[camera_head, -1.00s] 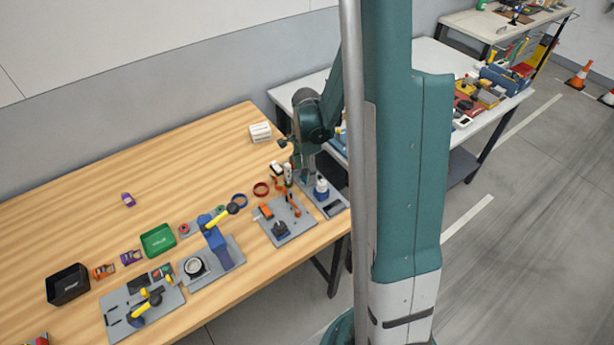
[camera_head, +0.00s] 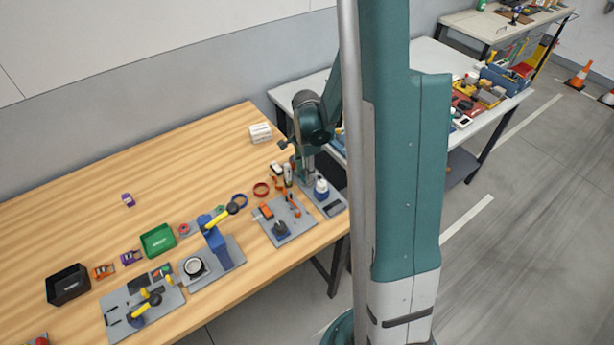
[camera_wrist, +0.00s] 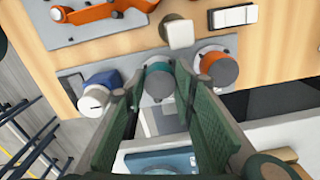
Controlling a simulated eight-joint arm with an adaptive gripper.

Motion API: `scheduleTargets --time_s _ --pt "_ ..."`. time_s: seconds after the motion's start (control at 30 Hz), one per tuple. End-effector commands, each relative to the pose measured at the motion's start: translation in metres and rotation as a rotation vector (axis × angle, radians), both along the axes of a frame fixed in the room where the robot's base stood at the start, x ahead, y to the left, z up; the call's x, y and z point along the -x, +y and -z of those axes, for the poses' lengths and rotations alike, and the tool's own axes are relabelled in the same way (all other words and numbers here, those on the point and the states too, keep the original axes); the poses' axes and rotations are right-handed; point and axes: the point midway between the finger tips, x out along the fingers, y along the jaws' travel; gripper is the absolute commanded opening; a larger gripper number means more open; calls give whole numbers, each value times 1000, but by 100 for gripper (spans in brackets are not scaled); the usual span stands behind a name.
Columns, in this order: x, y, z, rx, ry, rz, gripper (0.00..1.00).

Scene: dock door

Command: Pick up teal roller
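The teal roller (camera_wrist: 158,82) stands in the wrist view between a blue-and-white roller (camera_wrist: 98,92) and an orange-and-grey roller (camera_wrist: 218,69). My gripper (camera_wrist: 159,70) is open, with one finger on the left side of the teal roller and the other on its right side. I cannot tell whether either finger touches it. In the head view my gripper (camera_head: 304,174) is low at the right end of the wooden table. I cannot make out the teal roller there; the blue-and-white roller shows just beside the gripper (camera_head: 321,188).
The neighbouring rollers stand close on both sides. A grey board (camera_head: 284,228) with tools lies to the left in the head view. A white bench (camera_head: 425,58) stands behind my arm. The rear of the wooden table (camera_head: 190,160) is mostly clear.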

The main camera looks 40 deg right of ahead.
Motion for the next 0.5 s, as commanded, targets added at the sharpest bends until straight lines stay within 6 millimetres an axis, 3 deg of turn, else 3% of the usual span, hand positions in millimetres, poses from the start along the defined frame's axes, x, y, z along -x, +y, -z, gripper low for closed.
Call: scheduleTargets --time_s 0.5 --pt "0 0 -8 0 0 0 13"
